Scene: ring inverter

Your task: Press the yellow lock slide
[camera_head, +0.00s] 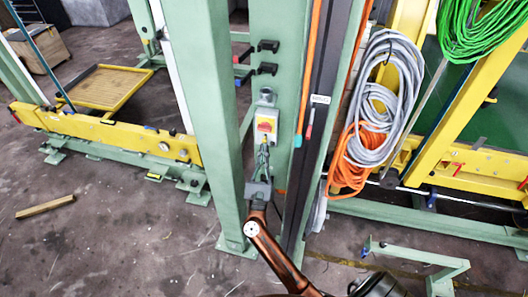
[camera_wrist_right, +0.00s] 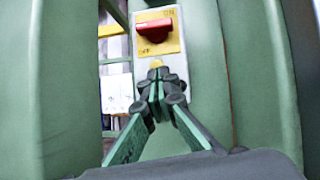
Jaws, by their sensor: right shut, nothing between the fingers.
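The switch box (camera_head: 265,121) is a grey box with a yellow plate, on a green post in the head view. In the right wrist view its red rotary knob (camera_wrist_right: 154,31) sits on the yellow plate (camera_wrist_right: 168,46). A small yellow piece, seemingly the lock slide (camera_wrist_right: 157,62), shows below the plate, just above my fingertips. My right gripper (camera_wrist_right: 158,76) is shut and empty, its tips in front of the lower box. They partly hide the slide; I cannot tell if they touch it. In the head view my right gripper (camera_head: 263,147) is just below the knob.
Green posts (camera_head: 205,100) stand close on the left of the box, and a dark rail (camera_head: 325,110) on the right. Grey coiled cable (camera_head: 395,85) and orange cable (camera_head: 350,160) hang further right. A wooden bar (camera_head: 45,206) lies on the floor.

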